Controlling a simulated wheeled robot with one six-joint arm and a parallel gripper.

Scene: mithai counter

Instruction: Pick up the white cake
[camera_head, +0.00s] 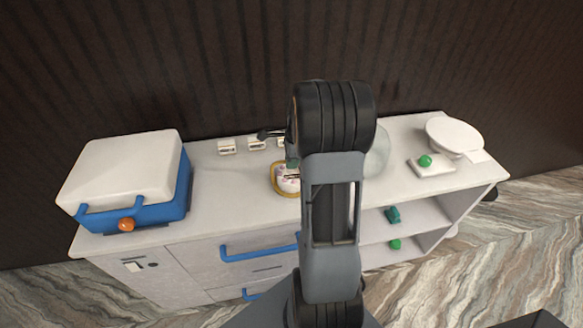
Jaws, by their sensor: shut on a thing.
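The white cake (284,185) is a small white piece with pinkish marks, near the middle of the counter. It shows inside a yellow-rimmed round dish (275,185). My arm stands in front and hides the right side of the cake and dish. My gripper (291,175) is only partly visible at the left edge of the arm, down at the cake. It is shut on the white cake. Whether the cake is clear of the dish cannot be told.
A blue box with a white lid (128,170) stands at the left end of the white counter (220,190). Small white blocks (227,147) line the back. A pale round disc (379,155) is partly behind my arm. A white round-topped item (454,134) stands at the right.

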